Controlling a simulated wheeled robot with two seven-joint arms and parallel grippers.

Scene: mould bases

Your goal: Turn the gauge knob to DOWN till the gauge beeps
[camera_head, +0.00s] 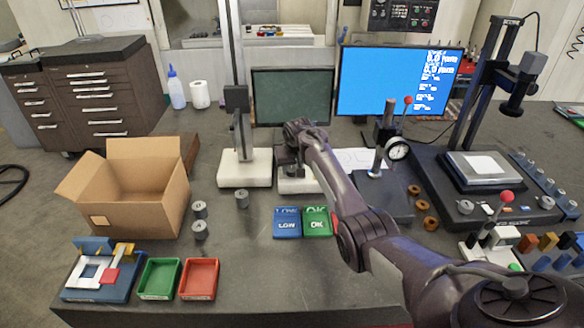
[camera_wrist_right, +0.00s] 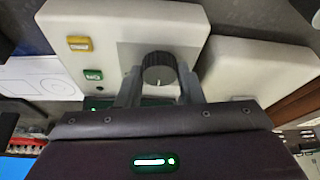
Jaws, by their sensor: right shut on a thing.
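The gauge knob (camera_wrist_right: 160,72) is a dark, ribbed round knob with a light mark on its face, seen in the right wrist view. It sits on a grey panel of a white gauge block (camera_wrist_right: 120,22). My right gripper (camera_wrist_right: 161,88) has one finger on each side of the knob and is shut on it. A yellow button (camera_wrist_right: 79,43) and a green button (camera_wrist_right: 92,74) are on the same block. In the head view my right gripper (camera_head: 290,165) is over the white block (camera_head: 300,186), which my arm partly hides, as it does the knob. My left gripper is not in view.
A white-based stand with a tall column (camera_head: 245,170) is close left of the block. A blue LOW tray (camera_head: 287,229) and green OK tray (camera_head: 317,228) lie in front. A dial gauge stand (camera_head: 397,149) is to the right. The front middle of the table is clear.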

